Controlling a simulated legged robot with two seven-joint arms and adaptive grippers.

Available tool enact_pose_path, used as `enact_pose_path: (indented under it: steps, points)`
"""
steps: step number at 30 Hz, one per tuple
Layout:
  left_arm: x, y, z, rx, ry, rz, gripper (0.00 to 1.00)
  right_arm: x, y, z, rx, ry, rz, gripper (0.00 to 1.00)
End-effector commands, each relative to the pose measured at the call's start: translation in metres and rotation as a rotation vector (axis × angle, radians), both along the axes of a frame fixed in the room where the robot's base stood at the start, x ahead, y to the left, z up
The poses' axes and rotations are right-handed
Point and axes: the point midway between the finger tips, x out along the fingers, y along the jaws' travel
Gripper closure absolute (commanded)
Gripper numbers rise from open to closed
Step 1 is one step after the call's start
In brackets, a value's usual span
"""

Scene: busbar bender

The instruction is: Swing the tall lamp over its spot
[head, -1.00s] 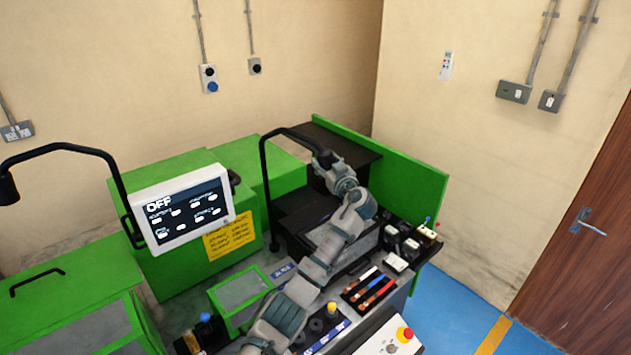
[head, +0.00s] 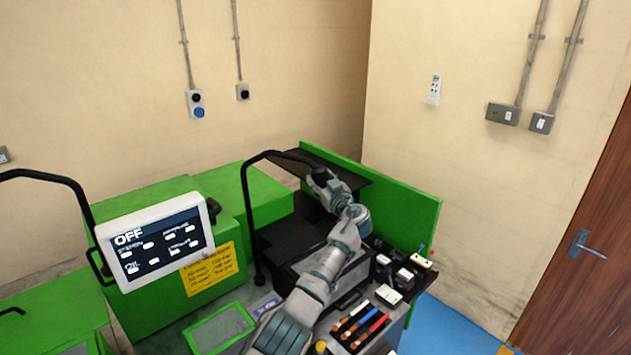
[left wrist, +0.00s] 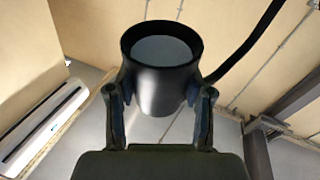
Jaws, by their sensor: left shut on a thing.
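The tall lamp is black, with an upright pole (head: 249,225) at the middle of the green machine and an arm that bends over to the right. Its lamp head (head: 319,179) is at the end of that arm. My left gripper (head: 327,186) is shut on the lamp head above the dark part of the machine. In the left wrist view the round black lamp head (left wrist: 163,75) sits between the two fingers, with its pale open face showing. The lamp's spot cannot be told from these frames. My right gripper is not in view.
A white control screen reading OFF (head: 155,240) stands left of the pole, with another black curved arm (head: 50,178) beside it. A green panel (head: 400,210) stands behind the gripper. Tools with coloured handles (head: 362,325) and small blocks (head: 390,295) lie at right.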

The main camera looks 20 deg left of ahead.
Motion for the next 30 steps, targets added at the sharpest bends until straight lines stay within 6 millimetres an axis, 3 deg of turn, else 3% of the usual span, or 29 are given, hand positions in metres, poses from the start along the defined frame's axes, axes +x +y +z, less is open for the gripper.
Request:
enact_pose_path:
  steps: [7, 8, 10, 23, 30]
  points:
    - [0.000, -0.001, 0.002, 0.000, -0.004, -0.005, 1.00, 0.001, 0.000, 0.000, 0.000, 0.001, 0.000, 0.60]
    - [0.000, -0.001, 0.002, 0.000, -0.004, -0.005, 0.42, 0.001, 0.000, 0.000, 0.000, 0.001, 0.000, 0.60]
    - [0.000, -0.001, 0.002, 0.001, -0.003, -0.004, 0.24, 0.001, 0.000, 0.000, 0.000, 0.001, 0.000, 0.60]
    - [-0.002, -0.003, 0.000, -0.001, -0.002, -0.001, 0.23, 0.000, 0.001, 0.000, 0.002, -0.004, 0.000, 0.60]
    - [-0.020, -0.020, -0.003, -0.003, -0.003, -0.002, 0.23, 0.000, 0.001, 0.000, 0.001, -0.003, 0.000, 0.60]
